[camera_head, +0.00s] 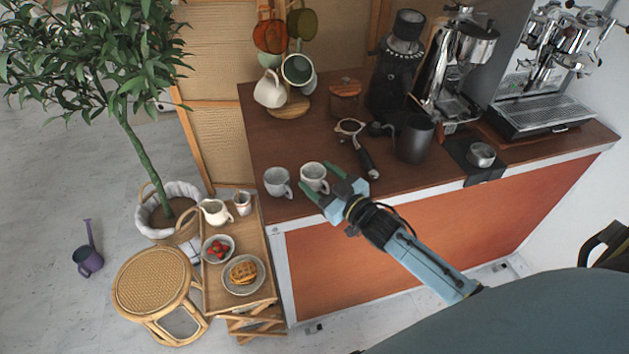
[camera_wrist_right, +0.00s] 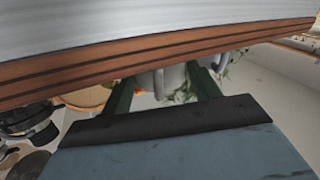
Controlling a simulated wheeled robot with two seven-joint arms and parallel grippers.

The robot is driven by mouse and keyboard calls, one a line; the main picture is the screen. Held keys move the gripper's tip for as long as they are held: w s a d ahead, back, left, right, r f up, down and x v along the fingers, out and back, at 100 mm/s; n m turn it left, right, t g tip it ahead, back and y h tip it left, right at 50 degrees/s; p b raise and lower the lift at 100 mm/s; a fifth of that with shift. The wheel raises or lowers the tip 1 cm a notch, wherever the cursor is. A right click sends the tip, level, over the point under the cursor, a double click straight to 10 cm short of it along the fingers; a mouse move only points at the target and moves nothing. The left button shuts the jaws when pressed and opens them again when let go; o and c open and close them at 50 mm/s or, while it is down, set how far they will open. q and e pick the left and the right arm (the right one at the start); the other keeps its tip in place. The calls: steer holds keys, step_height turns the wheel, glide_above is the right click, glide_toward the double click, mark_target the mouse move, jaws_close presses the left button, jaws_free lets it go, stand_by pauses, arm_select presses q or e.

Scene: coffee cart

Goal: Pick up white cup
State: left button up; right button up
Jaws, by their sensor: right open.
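Two cups stand side by side near the front left edge of the wooden counter. The right one is a white cup (camera_head: 313,175), and the left one is a greyer cup (camera_head: 277,182). My right gripper (camera_head: 317,177) is open, with its green fingertips pointing at the white cup from the front right. One finger is at each side of the cup's near face, and contact cannot be told. In the right wrist view, pale cup shapes (camera_wrist_right: 168,80) show between the open fingers, partly hidden by the wooden edge across the picture. My left gripper is not in view.
A mug tree with a wooden base (camera_head: 290,106) is behind. A tray table (camera_head: 262,262) with food and a stool (camera_head: 152,282) stand at lower left. The counter between cups and mug tree is clear.

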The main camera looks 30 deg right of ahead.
steer(key=shift+w+a, duration=0.1)
steer(key=shift+w, duration=0.3)
steer(key=c, duration=0.7)
steer(key=shift+c, duration=0.3)
steer(key=shift+r, duration=0.1)
